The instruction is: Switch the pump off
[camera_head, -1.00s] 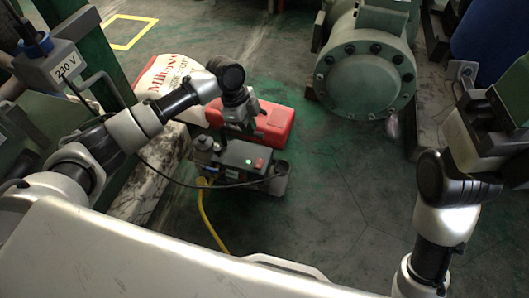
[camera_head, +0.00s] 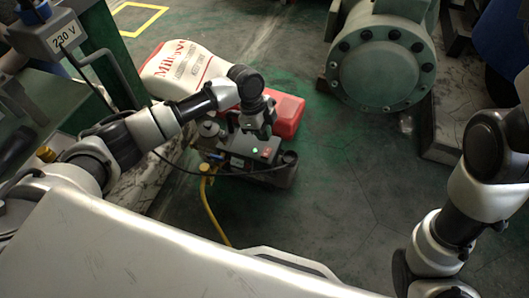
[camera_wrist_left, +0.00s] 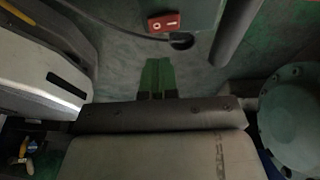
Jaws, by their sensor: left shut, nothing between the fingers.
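The pump (camera_head: 250,158) is a dark box on the floor with a lit green lamp (camera_head: 254,150) and a red switch (camera_head: 266,152) on its top. In the left wrist view the red switch (camera_wrist_left: 164,22) with white marks shows near the top edge, on the pump's green-grey top. My left gripper (camera_head: 262,134) hangs just above the pump, close to the switch. In the left wrist view its green fingers (camera_wrist_left: 157,66) are shut and empty, with a gap in the picture between them and the switch. My right gripper is out of frame.
A red case (camera_head: 288,115) and a white printed sack (camera_head: 188,68) lie behind the pump. A yellow hose (camera_head: 213,215) and a black cable run from it. A large green flanged machine (camera_head: 382,65) stands right of it. Open floor lies in front.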

